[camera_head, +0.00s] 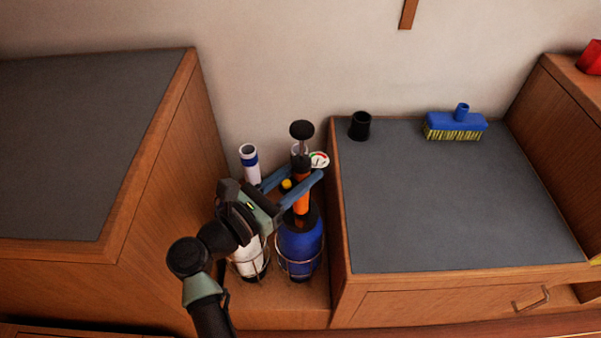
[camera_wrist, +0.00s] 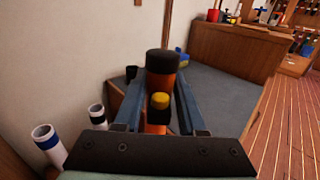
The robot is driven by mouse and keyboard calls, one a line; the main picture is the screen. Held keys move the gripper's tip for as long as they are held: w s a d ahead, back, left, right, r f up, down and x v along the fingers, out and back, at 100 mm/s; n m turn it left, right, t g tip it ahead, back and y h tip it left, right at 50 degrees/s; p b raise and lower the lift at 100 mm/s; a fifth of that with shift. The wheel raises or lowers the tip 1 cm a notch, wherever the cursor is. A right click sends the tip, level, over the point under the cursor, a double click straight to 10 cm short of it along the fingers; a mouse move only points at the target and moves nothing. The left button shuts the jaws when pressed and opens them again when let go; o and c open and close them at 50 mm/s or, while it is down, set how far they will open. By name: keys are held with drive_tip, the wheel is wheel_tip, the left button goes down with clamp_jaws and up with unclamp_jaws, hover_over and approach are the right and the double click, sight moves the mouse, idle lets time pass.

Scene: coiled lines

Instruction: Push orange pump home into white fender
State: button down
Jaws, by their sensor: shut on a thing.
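The orange pump (camera_head: 301,201) has a black top (camera_head: 302,130), a round gauge (camera_head: 319,160) and a yellow knob (camera_head: 286,184). My gripper (camera_head: 303,173) has its blue fingers shut on the pump, one on each side. In the wrist view the pump (camera_wrist: 158,116) stands between the fingers, its black top up. The white fender (camera_head: 247,262) stands in a wire holder, partly hidden by my wrist. In the head view the pump's lower end lines up with the black collar of a blue fender (camera_head: 300,248); I cannot tell whether they touch.
A white tube with a blue band (camera_head: 249,158) stands behind the fenders; another (camera_wrist: 97,117) is beside it. The fenders sit in a recess between a left cabinet (camera_head: 90,140) and a right counter (camera_head: 450,205). A black cup (camera_head: 360,126) and blue brush (camera_head: 455,124) stand on the counter.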

sight(300, 160)
drive_tip(key=shift+r+p, duration=1.8)
drive_tip(key=shift+r, duration=0.8)
